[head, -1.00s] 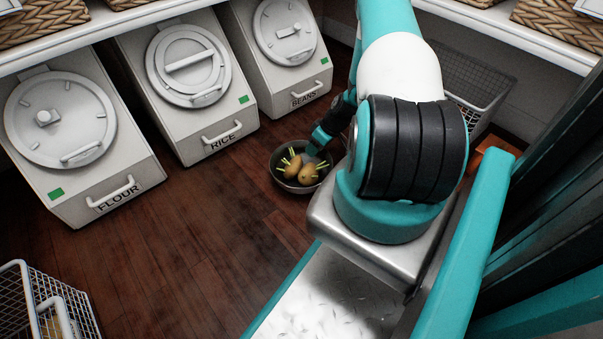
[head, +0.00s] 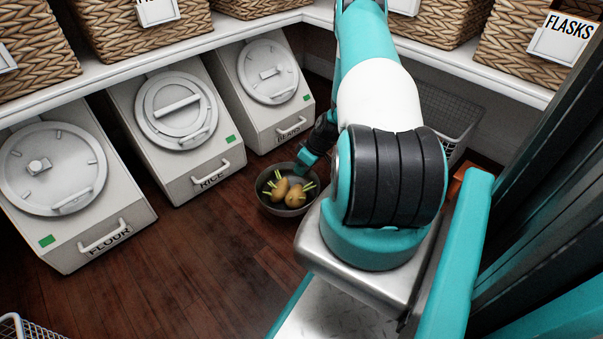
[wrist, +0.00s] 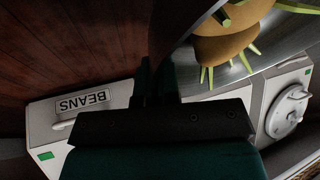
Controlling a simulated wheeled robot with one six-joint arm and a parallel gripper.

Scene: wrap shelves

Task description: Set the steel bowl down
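The steel bowl (head: 290,211) is dark grey and round, near the middle of the head view, in front of the beans bin. Several sprouting potatoes (head: 298,196) lie in it. My gripper (head: 304,164) is at the bowl's far right rim, partly hidden by my arm. In the wrist view my gripper's fingers (wrist: 157,75) are close together at the bowl's wall (wrist: 268,57), with a potato (wrist: 222,45) beside them. The fingers look shut on the rim. I cannot tell whether the bowl's base touches the floor.
Bins for flour (head: 75,205), rice (head: 190,160) and beans (head: 270,100) stand left and behind. A wire basket (head: 445,110) is behind my arm, another (head: 25,329) at bottom left. Wicker baskets line the shelf (head: 200,48). The wooden floor (head: 185,255) is clear left of the bowl.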

